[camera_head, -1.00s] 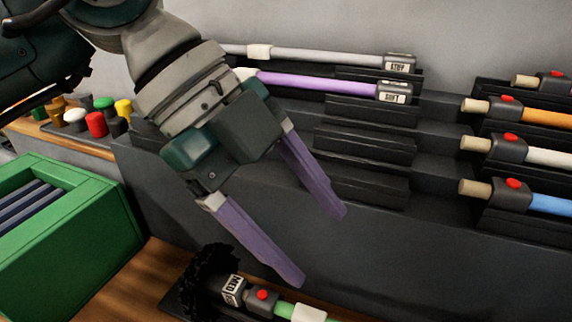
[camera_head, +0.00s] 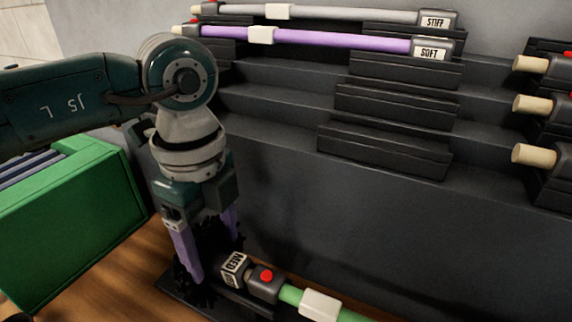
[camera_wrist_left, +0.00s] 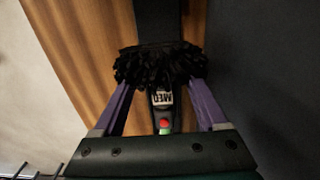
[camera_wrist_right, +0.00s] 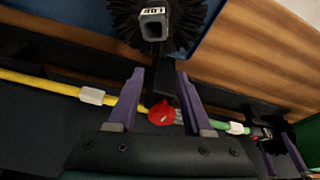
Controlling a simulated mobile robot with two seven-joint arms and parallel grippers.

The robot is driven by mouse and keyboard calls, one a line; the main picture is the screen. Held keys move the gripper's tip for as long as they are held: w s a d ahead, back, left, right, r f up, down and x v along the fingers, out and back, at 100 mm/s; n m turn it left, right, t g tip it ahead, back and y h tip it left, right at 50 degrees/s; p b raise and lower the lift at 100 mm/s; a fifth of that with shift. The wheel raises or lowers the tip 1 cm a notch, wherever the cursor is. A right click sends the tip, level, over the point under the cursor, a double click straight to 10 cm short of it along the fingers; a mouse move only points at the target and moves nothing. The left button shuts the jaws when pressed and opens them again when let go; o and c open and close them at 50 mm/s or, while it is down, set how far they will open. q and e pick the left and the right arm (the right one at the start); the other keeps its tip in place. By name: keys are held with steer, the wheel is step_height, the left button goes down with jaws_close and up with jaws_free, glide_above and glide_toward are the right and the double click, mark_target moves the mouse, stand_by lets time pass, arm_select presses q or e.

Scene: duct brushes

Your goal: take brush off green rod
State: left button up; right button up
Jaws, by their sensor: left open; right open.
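The green rod (camera_head: 290,295) lies low in front of the dark stepped rack. At its left end are a grey coupler with a red button (camera_head: 266,276) and a black bristle brush (camera_head: 208,297) labelled MED. My left gripper (camera_head: 213,258) points down with open fingers on either side of the bristles. In the left wrist view the brush (camera_wrist_left: 160,62) lies between and just beyond the fingertips; contact is unclear. My right gripper (camera_wrist_right: 160,73) is open and empty, seen only in its wrist view, above the rod's other stretch, near a red piece (camera_wrist_right: 162,113).
The rack holds a purple rod marked SOFT (camera_head: 340,40) and a grey rod marked STIFF (camera_head: 350,14). A green bin (camera_head: 75,220) stands at left. In the right wrist view, a yellow rod (camera_wrist_right: 45,82) and another black brush (camera_wrist_right: 185,22) show.

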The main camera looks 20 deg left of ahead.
arm_select(q)
steer(key=shift+f, duration=0.45)
steer(key=shift+c, duration=0.2)
jaws_close()
